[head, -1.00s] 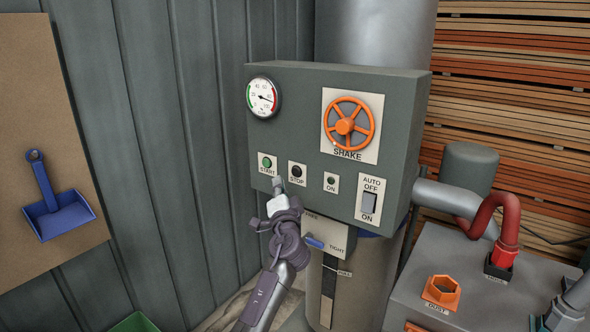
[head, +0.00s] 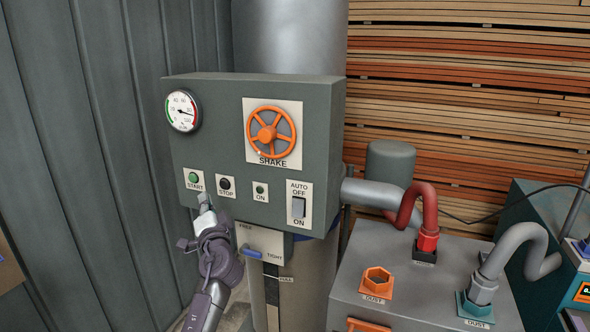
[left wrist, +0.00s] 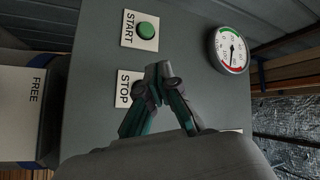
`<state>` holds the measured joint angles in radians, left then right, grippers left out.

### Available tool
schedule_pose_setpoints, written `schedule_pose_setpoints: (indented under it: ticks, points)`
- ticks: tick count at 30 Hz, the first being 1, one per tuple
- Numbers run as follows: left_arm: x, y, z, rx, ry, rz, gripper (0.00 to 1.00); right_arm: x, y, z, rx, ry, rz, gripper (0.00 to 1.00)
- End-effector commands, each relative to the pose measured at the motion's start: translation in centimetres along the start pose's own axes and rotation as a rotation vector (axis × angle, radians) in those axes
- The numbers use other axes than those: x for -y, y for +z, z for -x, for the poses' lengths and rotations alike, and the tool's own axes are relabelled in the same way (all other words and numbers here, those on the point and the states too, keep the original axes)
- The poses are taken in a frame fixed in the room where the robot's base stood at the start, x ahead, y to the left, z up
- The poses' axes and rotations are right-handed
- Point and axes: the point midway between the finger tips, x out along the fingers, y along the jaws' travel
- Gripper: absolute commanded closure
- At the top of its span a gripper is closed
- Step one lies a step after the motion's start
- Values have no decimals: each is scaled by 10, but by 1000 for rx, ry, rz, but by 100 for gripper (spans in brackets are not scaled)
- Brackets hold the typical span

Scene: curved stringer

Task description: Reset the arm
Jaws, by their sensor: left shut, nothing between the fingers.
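My left gripper (head: 205,200) is raised in front of the lower left of the grey control panel (head: 215,100), just below the START label. Its fingers are closed together with nothing between them. In the left wrist view the shut fingertips (left wrist: 158,75) point at the panel face beside the STOP label, and they hide part of that plate. The green START button (head: 193,177) also shows in the left wrist view (left wrist: 147,31), clear of the fingers. I cannot tell whether the fingertips touch the panel. My right gripper is in neither view.
The panel carries a gauge (head: 182,111), an orange SHAKE wheel (head: 271,133) and an AUTO/OFF/ON switch (head: 298,207). A blue lever (head: 251,252) sits below. At right are a grey machine (head: 345,280), a red hose (head: 405,205) and stacked boards (head: 470,120). Grey wall stands at left.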

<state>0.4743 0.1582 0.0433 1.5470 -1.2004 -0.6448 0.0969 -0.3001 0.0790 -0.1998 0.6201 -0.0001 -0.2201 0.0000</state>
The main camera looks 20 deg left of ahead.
Motion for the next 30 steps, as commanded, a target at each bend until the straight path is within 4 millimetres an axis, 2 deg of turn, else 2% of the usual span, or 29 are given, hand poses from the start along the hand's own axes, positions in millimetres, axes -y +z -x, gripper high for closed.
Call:
schedule_pose_setpoints:
  ticks: [2, 5, 8, 12, 14, 15, 18, 20, 21, 23, 27, 29, 30]
  points:
    - [-3, 1, 1, 0, 6, -1, 100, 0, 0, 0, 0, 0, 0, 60]
    - [-24, 8, 6, 3, 50, -5, 100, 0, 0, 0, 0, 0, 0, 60]
    - [-70, 25, 19, 12, 152, -13, 100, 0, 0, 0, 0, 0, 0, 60]
    - [-159, 65, 58, 39, 355, -16, 100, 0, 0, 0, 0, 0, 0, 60]
    - [-195, 85, 80, 58, 441, -14, 100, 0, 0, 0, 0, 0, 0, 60]
    - [-218, 98, 96, 71, 498, -12, 100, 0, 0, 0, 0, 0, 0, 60]
    - [-269, 135, 141, 113, 634, -5, 100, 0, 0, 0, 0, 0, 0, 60]
    - [-297, 158, 171, 144, 713, 0, 100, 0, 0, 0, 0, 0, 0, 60]
    - [-314, 173, 192, 164, 764, 4, 100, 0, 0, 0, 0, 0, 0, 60]
    - [-336, 197, 225, 201, 837, 13, 100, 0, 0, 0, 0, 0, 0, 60]
    - [-377, 253, 308, 297, 997, 35, 100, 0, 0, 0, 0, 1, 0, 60]
    - [-390, 278, 345, 345, 1059, 45, 100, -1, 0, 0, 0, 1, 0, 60]
    - [-396, 294, 370, 378, 1099, 52, 100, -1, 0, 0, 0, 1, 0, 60]
